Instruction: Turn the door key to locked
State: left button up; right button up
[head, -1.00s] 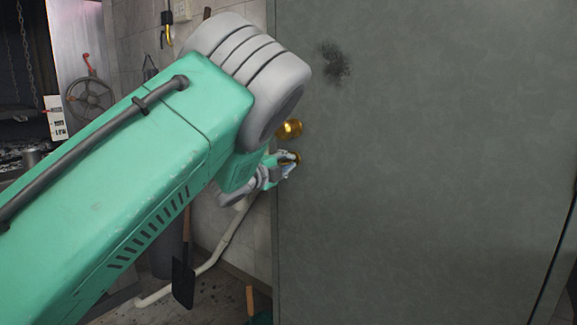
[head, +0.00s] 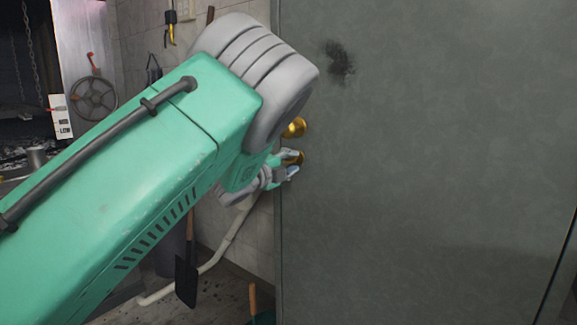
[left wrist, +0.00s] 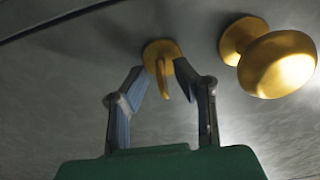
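The brass door key (left wrist: 163,78) sits in a round brass plate on the grey-green door (head: 420,150). In the left wrist view its flat bow hangs nearly vertical, with a slight tilt. My left gripper (left wrist: 161,72) has one finger on each side of the key, with a visible gap on both sides. In the head view my left gripper (head: 291,164) is at the door's left edge, and only a little brass of the key's fitting (head: 296,157) shows between its fingers. My right gripper is in neither view.
A round brass doorknob (head: 295,127) sits just above the key, partly behind my left arm. It also shows close to the right finger in the left wrist view (left wrist: 275,60). A shovel (head: 187,275) and a pipe (head: 222,250) stand along the wall left of the door.

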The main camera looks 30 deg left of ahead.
pick_arm(q)
jog(key=s, duration=1.1)
jog(key=shift+s+a+f, duration=0.15)
jog(key=shift+s+a, duration=0.25)
jog(key=shift+a, duration=0.05)
jog(key=s+d+f+n+g+y+p, duration=0.15)
jog(key=s+f+n+g, duration=0.3)
jog(key=f, duration=0.75)
jog(key=s+d+f+n+g+y+p, duration=0.1)
jog(key=s+d+f+n+g+p, duration=0.3)
jog(key=f, duration=0.8)
jog(key=s+d+f+n+g, duration=0.3)
jog(key=s+f, duration=0.1)
jog(key=s, duration=0.5)
jog(key=s+d+f+n+g+p, duration=0.1)
jog(key=s+d+f+n+g, duration=0.2)
jog(key=s, duration=0.7)
jog(key=s+d+f+n+g+p, duration=0.1)
jog(key=s+d+f+n+g, duration=0.2)
jog(key=s, duration=0.6)
jog(key=shift+s+d+f+n+h, duration=0.25)
jog(key=shift+d+f+n+h, duration=0.2)
jog(key=shift+f, duration=0.45)
